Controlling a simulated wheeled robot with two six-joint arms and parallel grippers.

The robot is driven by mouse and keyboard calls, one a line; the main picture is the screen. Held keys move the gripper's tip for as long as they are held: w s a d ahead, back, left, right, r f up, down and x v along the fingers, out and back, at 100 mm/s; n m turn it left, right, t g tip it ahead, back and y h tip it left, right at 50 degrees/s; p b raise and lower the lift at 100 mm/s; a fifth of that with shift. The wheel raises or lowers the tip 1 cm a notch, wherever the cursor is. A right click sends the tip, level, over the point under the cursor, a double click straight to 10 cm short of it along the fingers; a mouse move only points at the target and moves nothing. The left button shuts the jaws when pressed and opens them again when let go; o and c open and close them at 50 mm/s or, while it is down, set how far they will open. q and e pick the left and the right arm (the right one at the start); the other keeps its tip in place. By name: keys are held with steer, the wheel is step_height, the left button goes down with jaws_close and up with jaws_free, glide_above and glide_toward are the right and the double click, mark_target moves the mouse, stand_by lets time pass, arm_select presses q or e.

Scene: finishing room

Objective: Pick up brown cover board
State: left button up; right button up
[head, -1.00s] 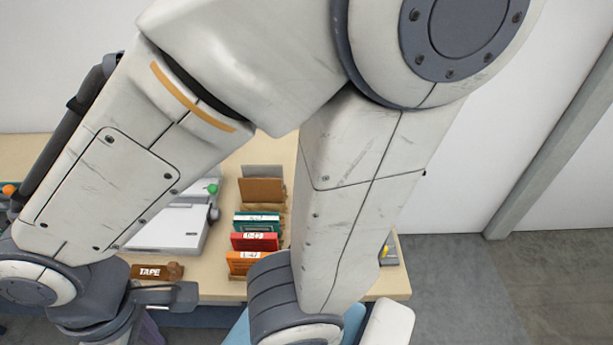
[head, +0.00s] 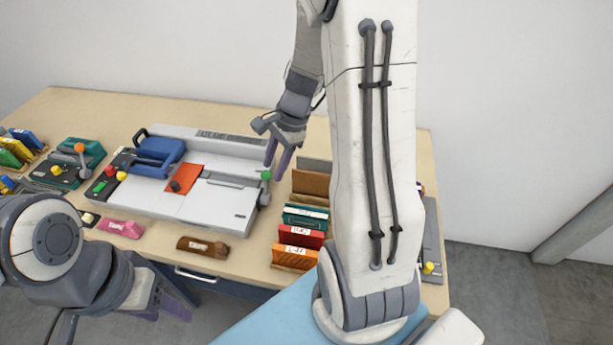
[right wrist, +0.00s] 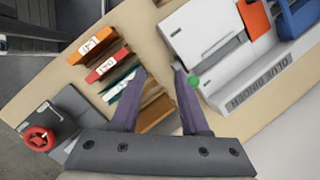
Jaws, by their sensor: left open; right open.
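A brown cover board (head: 310,184) stands upright in a rack at the right of the table, behind the teal, red and orange boards and in front of a grey one. In the right wrist view the brown board (right wrist: 156,112) shows between my fingers, partly hidden by the left finger. My right gripper (head: 278,157) is open and empty, above and left of the rack. My left gripper (head: 164,306) is open and empty, low in front of the table's front edge.
A grey binding machine (head: 228,198) with a green knob (head: 266,175) stands left of the rack. A brown tape block (head: 203,247) lies in front of it. A grey device with a red knob (right wrist: 38,138) is at the table's end.

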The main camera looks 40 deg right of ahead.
mark_target(315, 173)
steer(key=s+d+f+m+t, duration=0.1)
steer(key=d+f+m, duration=0.1)
steer(key=d+m, duration=0.45)
steer(key=s+d+f+m+t, duration=0.1)
steer(key=d+f+m, duration=0.15)
steer(key=d, duration=0.65)
steer(key=shift+m+h, duration=0.3)
steer(key=shift+m, duration=0.2)
steer(key=p+x, duration=0.1)
steer(key=x, duration=0.3)
steer(key=shift+f, duration=0.3)
steer(key=shift+w+a+f+p, duration=0.2)
steer(key=shift+f+p, duration=0.1)
steer(key=shift+f, duration=0.15)
steer(key=x, duration=0.4)
steer(key=shift+w+a+f+p, duration=0.15)
steer(key=shift+w+a+p, duration=0.1)
steer(key=shift+p, duration=0.1)
steer(key=shift+f+b, duration=0.2)
steer(key=shift+b, duration=0.15)
steer(key=shift+c, duration=0.3)
jaws_close()
